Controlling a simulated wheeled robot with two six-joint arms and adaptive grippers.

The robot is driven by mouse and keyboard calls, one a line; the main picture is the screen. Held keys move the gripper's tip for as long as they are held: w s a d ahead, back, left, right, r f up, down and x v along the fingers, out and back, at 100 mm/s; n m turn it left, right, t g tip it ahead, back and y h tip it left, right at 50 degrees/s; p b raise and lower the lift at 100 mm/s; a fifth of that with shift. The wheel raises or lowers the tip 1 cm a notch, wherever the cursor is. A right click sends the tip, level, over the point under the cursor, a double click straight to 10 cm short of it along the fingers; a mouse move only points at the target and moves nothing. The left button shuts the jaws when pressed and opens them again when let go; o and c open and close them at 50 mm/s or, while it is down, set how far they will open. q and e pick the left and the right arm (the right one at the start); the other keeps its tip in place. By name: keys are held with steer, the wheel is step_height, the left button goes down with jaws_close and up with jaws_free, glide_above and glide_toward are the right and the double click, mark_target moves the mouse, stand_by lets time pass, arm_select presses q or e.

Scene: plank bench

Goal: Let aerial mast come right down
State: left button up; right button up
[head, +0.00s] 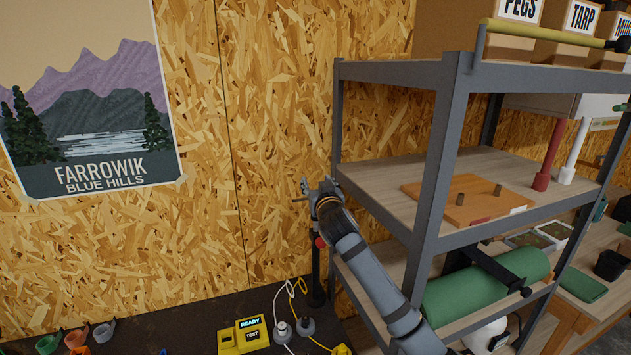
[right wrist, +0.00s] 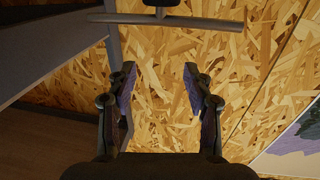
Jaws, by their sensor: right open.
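A dark upright pole (head: 316,272), which looks like the aerial mast, stands on the dark bench top against the chipboard wall, left of the metal shelf. A red knob (head: 320,242) shows on it. Its upper part is hidden behind my right gripper and arm. My right gripper (head: 305,190) is at the height of the pole's upper end, with its fingers toward the wall. In the right wrist view my right gripper (right wrist: 158,82) is open with nothing between its fingers. A grey bar (right wrist: 200,22) with a dark fitting crosses beyond the fingertips, apart from them. My left gripper is not in view.
The metal shelf (head: 440,165) stands close on the right, holding an orange board (head: 465,200) and a green roll (head: 485,287). A yellow box (head: 243,336) marked READY and TEST, cables and plugs (head: 283,330) lie near the pole's foot.

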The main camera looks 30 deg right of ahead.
steer(key=v, duration=0.9)
steer(key=shift+s, duration=0.4)
steer(key=shift+a, duration=0.1)
